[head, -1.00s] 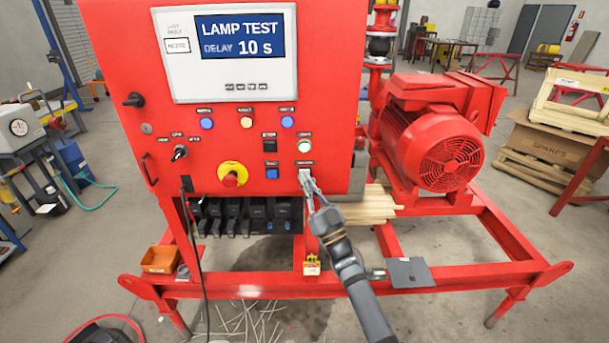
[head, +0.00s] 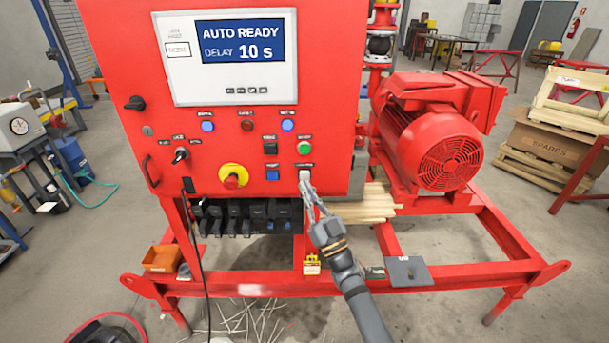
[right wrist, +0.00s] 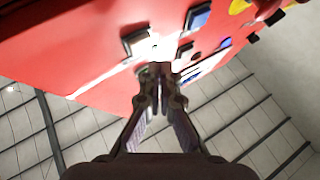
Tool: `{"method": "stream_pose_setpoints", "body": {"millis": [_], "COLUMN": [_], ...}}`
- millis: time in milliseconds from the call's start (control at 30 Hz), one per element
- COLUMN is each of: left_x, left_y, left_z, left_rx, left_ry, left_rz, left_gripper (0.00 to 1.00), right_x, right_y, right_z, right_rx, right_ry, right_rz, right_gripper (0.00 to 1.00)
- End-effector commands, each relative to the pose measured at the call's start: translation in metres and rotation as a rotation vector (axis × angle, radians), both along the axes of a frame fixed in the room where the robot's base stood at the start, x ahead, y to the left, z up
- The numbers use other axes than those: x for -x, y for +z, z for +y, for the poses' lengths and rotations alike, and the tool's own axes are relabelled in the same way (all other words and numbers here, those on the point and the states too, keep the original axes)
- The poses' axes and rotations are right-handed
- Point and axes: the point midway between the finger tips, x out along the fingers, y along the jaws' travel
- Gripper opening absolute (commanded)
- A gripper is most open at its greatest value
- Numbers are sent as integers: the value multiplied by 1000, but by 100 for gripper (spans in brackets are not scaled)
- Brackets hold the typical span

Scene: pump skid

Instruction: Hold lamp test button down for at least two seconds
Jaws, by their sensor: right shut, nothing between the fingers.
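The red control panel (head: 222,130) faces me. Its screen (head: 238,42) reads "AUTO READY" and "DELAY 10 s". The white push button (head: 305,175) sits at the panel's lower right, below a green button (head: 304,148); its label is too small to read. My right gripper (head: 309,190) is shut and empty, its tips just below and in front of the white button. In the right wrist view the shut fingertips (right wrist: 157,68) point at the white button (right wrist: 148,47); a small gap seems to show. My left gripper is not in view.
A red emergency stop knob (head: 231,180) on a yellow disc and a blue button (head: 272,174) lie left of the white button. Black cable glands (head: 240,215) hang under the panel. A red motor (head: 430,130) stands to the right.

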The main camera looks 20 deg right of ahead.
Motion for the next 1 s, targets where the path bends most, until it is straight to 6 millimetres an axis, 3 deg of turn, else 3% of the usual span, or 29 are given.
{"method": "stream_pose_setpoints", "body": {"millis": [400, 767, 867, 967, 1000], "left_x": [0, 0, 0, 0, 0], "left_y": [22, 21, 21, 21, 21], "left_z": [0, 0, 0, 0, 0], "left_rx": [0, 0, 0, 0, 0], "left_ry": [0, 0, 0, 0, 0], "left_rz": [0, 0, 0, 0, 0], "left_gripper": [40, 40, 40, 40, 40], "right_x": [36, 36, 30, 23, 23], "right_y": [2, -3, -36, -106, -142], "right_z": [10, 10, 6, -3, -8], "right_rx": [-1, 0, 3, 14, 20], "right_ry": [0, -2, -22, -64, -83], "right_rz": [0, 10, 92, 265, 352], "right_gripper": [0, 0, 0, 0, 0]}}
